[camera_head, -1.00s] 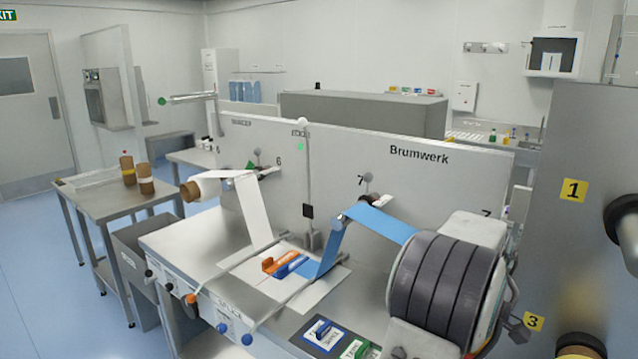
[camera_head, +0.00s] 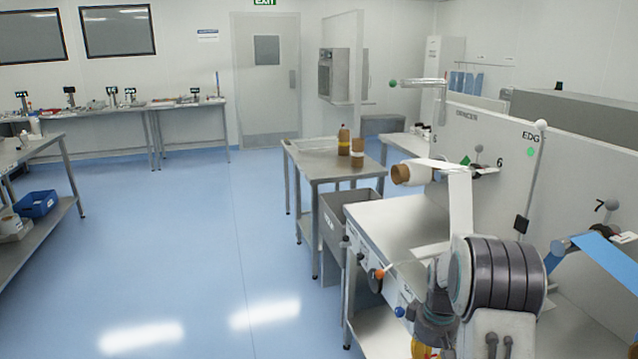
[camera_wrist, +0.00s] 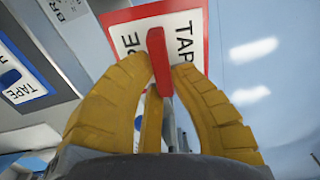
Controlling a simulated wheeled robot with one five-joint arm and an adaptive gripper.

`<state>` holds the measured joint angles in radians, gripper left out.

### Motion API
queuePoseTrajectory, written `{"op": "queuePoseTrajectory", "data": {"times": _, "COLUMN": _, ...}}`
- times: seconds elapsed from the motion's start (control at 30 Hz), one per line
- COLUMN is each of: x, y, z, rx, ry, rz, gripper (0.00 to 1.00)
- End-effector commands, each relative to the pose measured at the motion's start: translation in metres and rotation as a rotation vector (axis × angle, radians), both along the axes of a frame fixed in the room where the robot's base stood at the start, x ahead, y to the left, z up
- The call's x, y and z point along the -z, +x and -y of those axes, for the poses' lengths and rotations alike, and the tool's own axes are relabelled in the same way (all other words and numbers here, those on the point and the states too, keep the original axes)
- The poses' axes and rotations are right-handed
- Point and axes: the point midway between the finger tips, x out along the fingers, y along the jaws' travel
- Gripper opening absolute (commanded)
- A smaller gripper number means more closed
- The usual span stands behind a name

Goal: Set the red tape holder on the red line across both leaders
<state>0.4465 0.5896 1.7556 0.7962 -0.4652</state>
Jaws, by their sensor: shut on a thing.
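In the wrist view my gripper (camera_wrist: 159,80) has its yellow fingers shut on the upright red handle of the red tape holder (camera_wrist: 157,55). Behind it lies a red-bordered white card (camera_wrist: 130,38) with TAPE lettering. I cannot tell whether the holder touches the card. In the head view only a bit of yellow finger shows at the bottom edge (camera_head: 421,350). The white leader (camera_head: 460,195) hangs from its roll, and the blue leader (camera_head: 608,252) runs off the right edge. My arm hides the splicing area; the red line is not visible.
A side table (camera_head: 330,168) with brown bottles stands left of the machine bench (camera_head: 385,235). The blue floor (camera_head: 200,260) is clear in the middle.

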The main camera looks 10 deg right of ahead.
Motion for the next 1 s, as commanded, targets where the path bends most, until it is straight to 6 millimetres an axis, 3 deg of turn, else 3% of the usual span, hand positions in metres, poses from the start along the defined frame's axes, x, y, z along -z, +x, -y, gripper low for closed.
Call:
{"op": "queuePoseTrajectory", "data": {"times": 0.03, "x": 0.007, "y": 0.011, "z": -0.024, "rx": -0.01, "ry": 0.002, "rz": -0.004, "gripper": 0.0}}
{"op": "queuePoseTrajectory", "data": {"times": 0.2, "x": 0.027, "y": 0.034, "z": -0.094, "rx": -0.003, "ry": 0.001, "rz": -0.003, "gripper": 0.0}}
{"op": "queuePoseTrajectory", "data": {"times": 0.4, "x": 0.044, "y": 0.044, "z": -0.154, "rx": 0.008, "ry": 0.0, "rz": -0.002, "gripper": 0.0}}
{"op": "queuePoseTrajectory", "data": {"times": 0.53, "x": 0.052, "y": 0.045, "z": -0.183, "rx": 0.013, "ry": 0.0, "rz": -0.003, "gripper": 0.0}}
{"op": "queuePoseTrajectory", "data": {"times": 1.0, "x": 0.096, "y": 0.046, "z": -0.186, "rx": 0.019, "ry": 0.0, "rz": 0.0, "gripper": 0.0}}
